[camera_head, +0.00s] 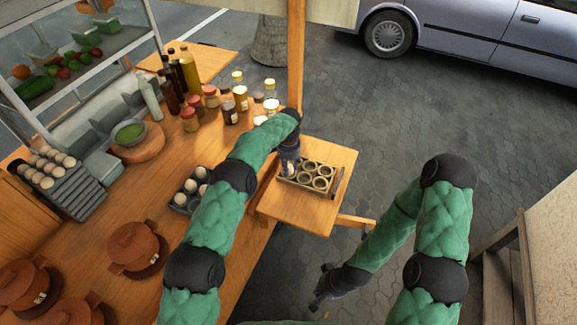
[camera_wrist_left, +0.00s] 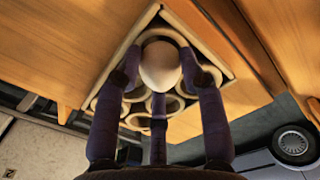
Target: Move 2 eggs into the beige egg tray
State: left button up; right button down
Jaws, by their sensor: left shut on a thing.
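The beige egg tray (camera_head: 302,186) lies on a small wooden side board, and its round cups also show in the wrist view (camera_wrist_left: 187,42). My left gripper (camera_head: 289,166) is over the tray's left end, its fingers shut around a pale egg (camera_wrist_left: 160,66). The egg is at one of the tray's cups; I cannot tell whether it rests on the bottom. The other cups in sight look empty. A dark tray (camera_head: 180,199) with several white eggs (camera_head: 200,172) stands on the counter, partly hidden by my left arm. My right gripper (camera_head: 322,287) is low, away from the trays, apparently open and empty.
Bottles and jars (camera_head: 229,112) crowd the counter's back. Lidded clay pots (camera_head: 133,243) stand at front left. A stack of grey trays with eggs (camera_head: 75,190) is at far left. A dark slim thing (camera_head: 338,182) lies right of the beige tray. Pavement lies beyond the side board.

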aim_at(289, 165)
pick_arm(q)
jog(key=shift+f+b, duration=0.3)
jog(key=shift+f, duration=0.25)
dwell(0.4)
jog(key=o, duration=0.8)
notch_tip(289, 165, up, 12)
